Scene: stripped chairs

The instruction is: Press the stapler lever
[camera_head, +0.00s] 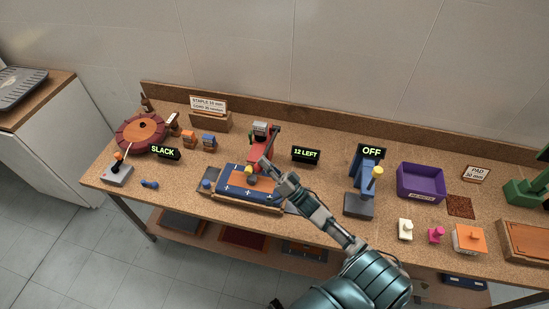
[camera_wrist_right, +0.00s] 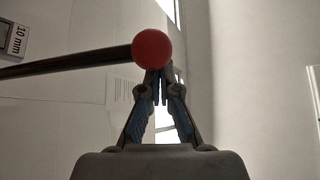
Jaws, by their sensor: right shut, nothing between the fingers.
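The red stapler (camera_head: 257,157) stands at the middle of the bench, behind a blue padded panel (camera_head: 240,185). In the right wrist view a dark lever rod (camera_wrist_right: 80,62) comes in from the left and ends in a red ball knob (camera_wrist_right: 152,49). My right gripper (camera_head: 266,164) reaches up from the lower right to the stapler. In the wrist view its fingers (camera_wrist_right: 160,88) are shut and empty, with their tips at the knob. The knob overlaps the tips, and I cannot tell whether they touch. My left gripper is out of view.
A "12 LEFT" display (camera_head: 306,155) stands right of the stapler. A blue device (camera_head: 360,190) with an "OFF" display (camera_head: 371,151) and a purple bin (camera_head: 421,182) are farther right. Orange and blue clamps (camera_head: 209,141) and a red round device (camera_head: 141,132) stand left.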

